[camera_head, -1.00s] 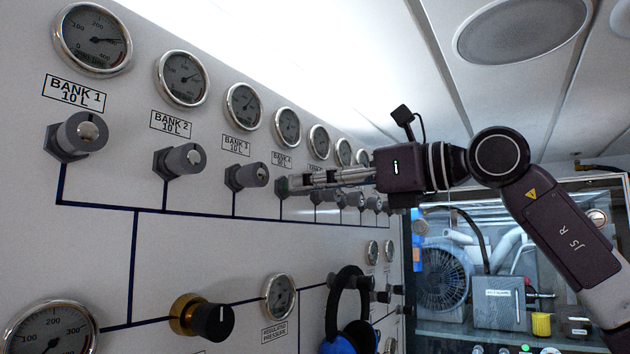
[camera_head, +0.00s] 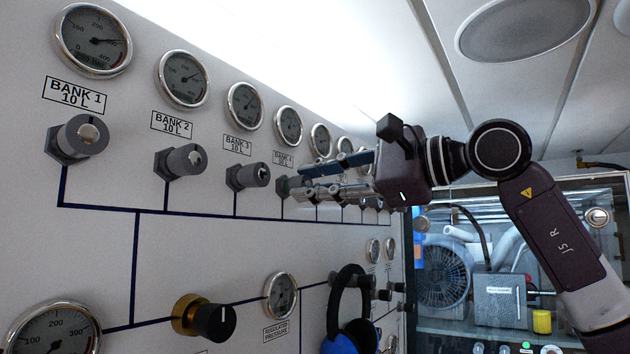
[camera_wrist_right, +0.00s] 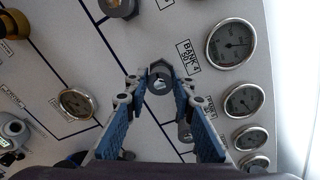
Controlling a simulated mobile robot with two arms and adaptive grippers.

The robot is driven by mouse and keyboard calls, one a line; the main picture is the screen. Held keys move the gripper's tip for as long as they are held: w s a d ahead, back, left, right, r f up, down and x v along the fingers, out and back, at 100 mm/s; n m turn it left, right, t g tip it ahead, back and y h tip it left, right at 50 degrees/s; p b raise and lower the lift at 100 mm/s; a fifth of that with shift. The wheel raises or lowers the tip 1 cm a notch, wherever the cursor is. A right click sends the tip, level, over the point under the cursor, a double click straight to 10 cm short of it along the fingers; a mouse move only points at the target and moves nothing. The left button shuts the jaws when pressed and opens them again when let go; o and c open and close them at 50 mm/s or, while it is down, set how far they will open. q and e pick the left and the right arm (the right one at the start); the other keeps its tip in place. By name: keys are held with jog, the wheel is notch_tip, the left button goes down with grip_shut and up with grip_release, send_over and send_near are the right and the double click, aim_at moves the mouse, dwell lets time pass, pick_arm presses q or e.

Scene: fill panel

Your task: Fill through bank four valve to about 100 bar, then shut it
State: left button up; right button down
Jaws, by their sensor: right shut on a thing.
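The bank 4 valve (camera_wrist_right: 161,80) is a grey knob under the label "BANK 4" (camera_wrist_right: 188,58) in the right wrist view. My right gripper (camera_wrist_right: 161,88) is shut on this knob, with a finger on each side. In the head view the same knob (camera_head: 283,186) is partly hidden by the fingers of my right gripper (camera_head: 298,187). The bank 4 gauge (camera_head: 288,125) is above it; its needle is too small to read there. It also shows in the right wrist view (camera_wrist_right: 231,44). My left gripper is not in view.
Knobs for bank 1 (camera_head: 78,138), bank 2 (camera_head: 181,161) and bank 3 (camera_head: 249,176) stick out to the left. Blue and black ear defenders (camera_head: 347,310) hang lower on the panel. A regulated pressure gauge (camera_head: 280,295) and a brass-collared black knob (camera_head: 205,318) are below.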

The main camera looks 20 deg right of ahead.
jog(key=n, duration=0.4)
jog(key=shift+f+n+h, duration=0.1)
jog(key=shift+n+h, duration=0.2)
jog(key=shift+n, duration=0.1)
dwell(0.5)
jog(key=c, duration=1.9)
grip_release()
jog(key=shift+c, duration=0.2)
jog(key=o, duration=0.3)
jog(key=shift+w+a, duration=0.15)
jog(key=shift+w, duration=0.1)
jog(key=v, duration=1.2)
jog(key=shift+f, duration=0.2)
